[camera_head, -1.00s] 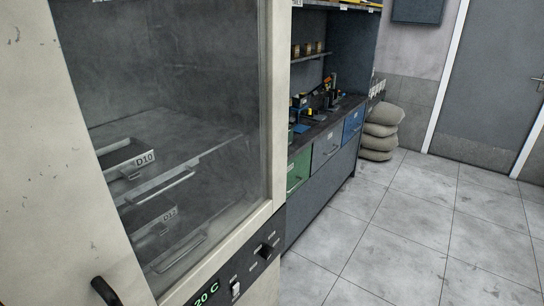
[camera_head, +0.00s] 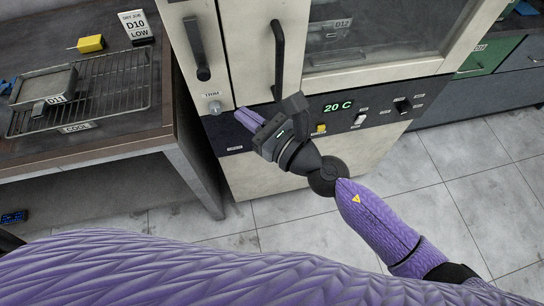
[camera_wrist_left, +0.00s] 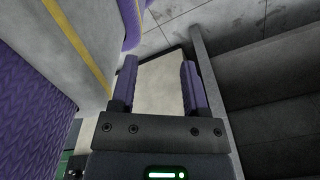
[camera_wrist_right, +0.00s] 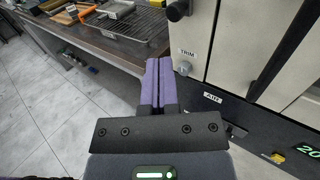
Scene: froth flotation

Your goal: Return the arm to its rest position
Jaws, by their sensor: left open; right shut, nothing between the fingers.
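My right arm reaches in from the lower right of the head view. Its gripper (camera_head: 239,113) is shut and empty, in front of the oven's control panel (camera_head: 283,125), just below the TRIM knob (camera_head: 215,107). In the right wrist view the two purple fingers (camera_wrist_right: 158,62) lie together, with the knob (camera_wrist_right: 179,10) and the TRIM label to their upper right. I cannot tell whether the fingertips touch the panel. My left gripper (camera_wrist_left: 158,68) shows only in the left wrist view. Its fingers are apart, with nothing between them and a pale surface beyond.
The cream oven (camera_head: 250,70) has dark handles standing out and a display reading 20 C. At left, a bench (camera_head: 60,158) carries a wire rack (camera_head: 118,85) with tray D11 (camera_head: 45,85), a yellow object (camera_head: 91,44) and a D10 LOW sign (camera_head: 136,25). Floor tiles are clear at right.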

